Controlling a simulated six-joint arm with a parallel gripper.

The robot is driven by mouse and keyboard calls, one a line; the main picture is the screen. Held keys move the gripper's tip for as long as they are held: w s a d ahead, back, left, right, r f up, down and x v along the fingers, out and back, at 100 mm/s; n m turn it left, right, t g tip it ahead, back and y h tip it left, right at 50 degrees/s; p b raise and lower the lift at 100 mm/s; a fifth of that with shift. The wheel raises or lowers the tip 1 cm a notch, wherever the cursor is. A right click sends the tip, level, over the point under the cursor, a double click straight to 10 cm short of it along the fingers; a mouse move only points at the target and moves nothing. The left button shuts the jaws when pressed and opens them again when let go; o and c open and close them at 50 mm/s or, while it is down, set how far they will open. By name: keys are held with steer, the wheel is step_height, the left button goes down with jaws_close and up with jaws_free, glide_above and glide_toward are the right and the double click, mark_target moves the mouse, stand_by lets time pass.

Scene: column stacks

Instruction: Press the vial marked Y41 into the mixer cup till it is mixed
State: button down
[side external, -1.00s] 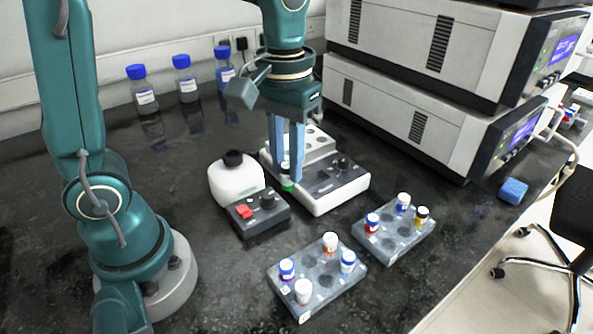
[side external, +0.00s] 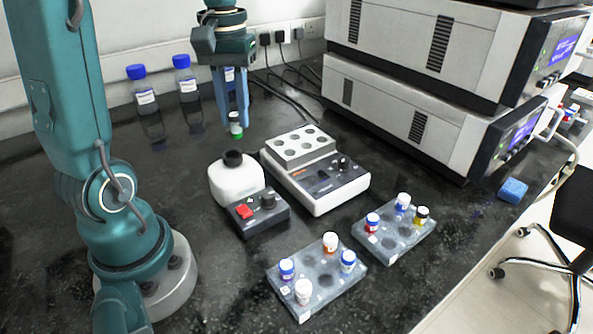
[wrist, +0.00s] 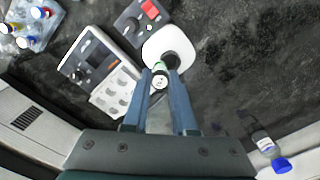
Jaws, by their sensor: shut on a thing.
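My gripper (side external: 234,122) is shut on a vial (side external: 236,131) that shows a green part low down and a paler part above. In the wrist view the vial (wrist: 159,82) hangs between the blue fingertips, its pale round top facing the camera. Its marking is too small to read. The mixer (side external: 238,184) is a white rounded body with a dark front panel, a red switch and a knob. Its black cup (side external: 232,157) is on top and looks empty. The vial is in the air, apart from the cup, above and behind it in the side view.
A block heater (side external: 318,183) with several holes stands right of the mixer. Two grey racks (side external: 327,286) (side external: 395,240) with capped vials lie in front. Blue-capped bottles (side external: 141,92) stand at the back wall. Stacked instruments (side external: 420,95) fill the back right.

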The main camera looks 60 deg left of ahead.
steer(key=shift+n, duration=0.5)
steer(key=shift+s+a+f, duration=0.15)
steer(key=shift+a+f, duration=0.2)
steer(key=shift+f, duration=0.3)
steer(key=shift+s+a+f, duration=0.1)
steer(key=shift+a+f, duration=0.2)
steer(key=shift+f, duration=0.3)
steer(key=shift+s+a+f, duration=0.15)
steer(key=shift+a+f, duration=0.2)
steer(key=shift+f, duration=0.3)
steer(key=shift+f, duration=1.25)
stand_by(2.7)
steer(key=shift+r, duration=3)
